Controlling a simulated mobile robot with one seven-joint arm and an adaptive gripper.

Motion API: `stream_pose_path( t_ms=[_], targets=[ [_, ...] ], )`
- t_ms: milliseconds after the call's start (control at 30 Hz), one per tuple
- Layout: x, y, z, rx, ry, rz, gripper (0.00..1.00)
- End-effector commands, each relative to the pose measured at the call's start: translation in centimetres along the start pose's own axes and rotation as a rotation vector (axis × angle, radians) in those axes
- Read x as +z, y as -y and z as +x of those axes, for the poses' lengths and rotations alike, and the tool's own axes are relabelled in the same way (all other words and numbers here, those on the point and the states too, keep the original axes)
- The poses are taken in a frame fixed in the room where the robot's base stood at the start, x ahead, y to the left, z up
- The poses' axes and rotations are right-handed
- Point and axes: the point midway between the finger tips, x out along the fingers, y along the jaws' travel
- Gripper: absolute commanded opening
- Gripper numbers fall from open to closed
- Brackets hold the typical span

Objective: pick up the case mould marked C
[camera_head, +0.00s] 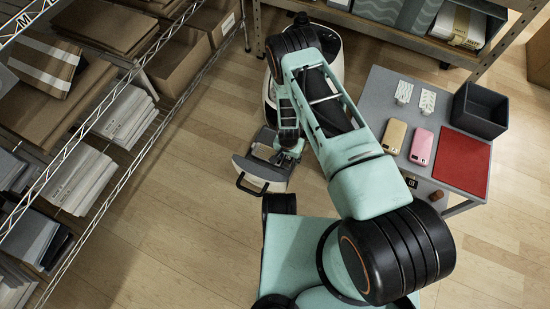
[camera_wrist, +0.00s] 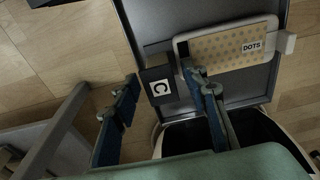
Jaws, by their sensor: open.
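In the wrist view a dark tab with a white label "C" (camera_wrist: 159,87) lies between the two fingers of my gripper (camera_wrist: 158,82). The fingers are apart, one on each side of the tab, and I cannot tell whether either touches it. The tab adjoins a pale mould or frame holding a tan dotted case marked "DOTS" (camera_wrist: 222,46), partly hidden by the right finger. In the head view my gripper (camera_head: 288,150) is over the press's pulled-out tray, and the tan piece (camera_head: 263,152) shows just left of it; the C is too small to read there.
The press (camera_head: 262,178) has a dark handle at its front. A grey table (camera_head: 385,88) at right holds a gold case (camera_head: 394,136), a pink case (camera_head: 421,146), white printed pieces, a dark bin (camera_head: 479,109) and a red mat (camera_head: 462,161). Wire shelving stands left; floor between is clear.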

Motion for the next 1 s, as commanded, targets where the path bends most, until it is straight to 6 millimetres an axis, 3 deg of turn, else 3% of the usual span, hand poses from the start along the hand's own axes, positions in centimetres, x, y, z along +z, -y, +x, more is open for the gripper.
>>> stream_pose_path(
  t_ms=[100, 467, 1000],
  targets=[
    [-0.04, 0.01, -0.12, 0.0, 0.0, 0.0, 0.38],
    [-0.03, 0.02, -0.14, 0.0, 0.0, 0.0, 0.0],
    [-0.22, 0.11, -0.98, -0.002, -0.002, 0.0, 0.0]
  ],
)
